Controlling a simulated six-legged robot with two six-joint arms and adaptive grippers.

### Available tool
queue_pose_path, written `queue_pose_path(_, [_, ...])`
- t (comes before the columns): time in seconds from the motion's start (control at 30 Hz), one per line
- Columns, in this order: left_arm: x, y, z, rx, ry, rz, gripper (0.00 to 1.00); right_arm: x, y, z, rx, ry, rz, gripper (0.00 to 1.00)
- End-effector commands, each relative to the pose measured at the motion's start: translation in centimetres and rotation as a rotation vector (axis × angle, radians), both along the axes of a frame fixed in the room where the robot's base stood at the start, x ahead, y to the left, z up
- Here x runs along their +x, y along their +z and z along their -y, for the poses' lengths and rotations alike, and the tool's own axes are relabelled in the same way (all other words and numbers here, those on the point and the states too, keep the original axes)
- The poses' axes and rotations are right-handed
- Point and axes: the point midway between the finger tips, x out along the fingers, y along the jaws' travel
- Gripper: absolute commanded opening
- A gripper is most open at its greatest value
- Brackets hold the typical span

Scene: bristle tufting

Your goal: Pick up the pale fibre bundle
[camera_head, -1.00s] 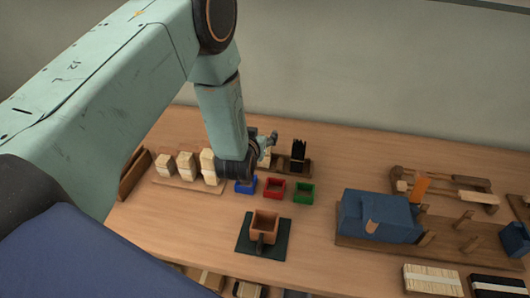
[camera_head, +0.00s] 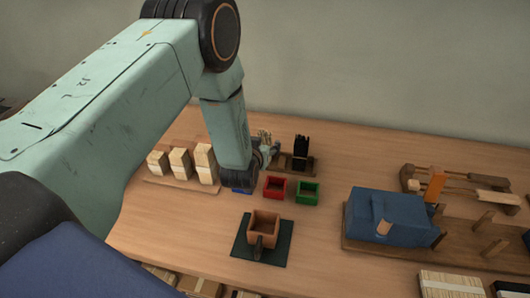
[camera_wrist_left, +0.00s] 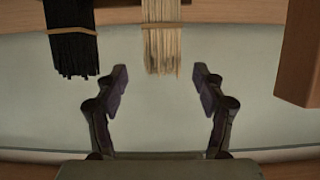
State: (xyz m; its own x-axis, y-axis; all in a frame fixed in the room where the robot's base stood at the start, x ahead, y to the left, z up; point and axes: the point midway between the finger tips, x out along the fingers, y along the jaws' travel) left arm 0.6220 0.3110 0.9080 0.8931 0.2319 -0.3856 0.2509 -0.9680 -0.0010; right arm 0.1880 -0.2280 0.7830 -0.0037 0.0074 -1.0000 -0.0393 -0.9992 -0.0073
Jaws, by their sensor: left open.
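The pale fibre bundle (camera_head: 264,134) stands upright with a band around it, in a wooden holder (camera_head: 309,165) at the back of the table. In the left wrist view the pale bundle (camera_wrist_left: 161,45) hangs down from the top, its free ends centred just ahead of the gap between my fingers. My left gripper (camera_wrist_left: 161,84) is open and empty there. In the head view my left gripper (camera_head: 268,152) is right by the bundle and hides its lower part. A black bundle (camera_head: 300,147) stands just right of it, and it also shows in the wrist view (camera_wrist_left: 70,42). My right gripper is not in view.
Red (camera_head: 275,188) and green (camera_head: 307,192) boxes stand in front of the holder; my wrist mostly hides a blue one (camera_head: 240,190). Pale block stacks (camera_head: 180,165) stand left. A brown box (camera_head: 264,228) sits on a dark mat (camera_head: 282,250). A blue machine (camera_head: 385,216) is right.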

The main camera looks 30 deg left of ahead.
Motion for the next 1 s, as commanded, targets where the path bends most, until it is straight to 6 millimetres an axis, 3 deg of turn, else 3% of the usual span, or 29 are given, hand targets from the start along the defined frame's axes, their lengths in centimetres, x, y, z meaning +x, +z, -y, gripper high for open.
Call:
queue_pose_path(0.6, [4.9, -2.9, -1.5, 0.000, 0.000, 0.001, 0.70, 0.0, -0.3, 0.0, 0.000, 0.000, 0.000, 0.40])
queue_pose_path(0.93, [5.2, -3.0, -1.6, 0.000, 0.000, -0.001, 0.70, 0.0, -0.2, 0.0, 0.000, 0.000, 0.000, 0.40])
queue_pose_path(1.0, [5.2, -3.0, -1.6, 0.000, 0.000, -0.001, 0.65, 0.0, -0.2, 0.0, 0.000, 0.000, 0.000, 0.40])
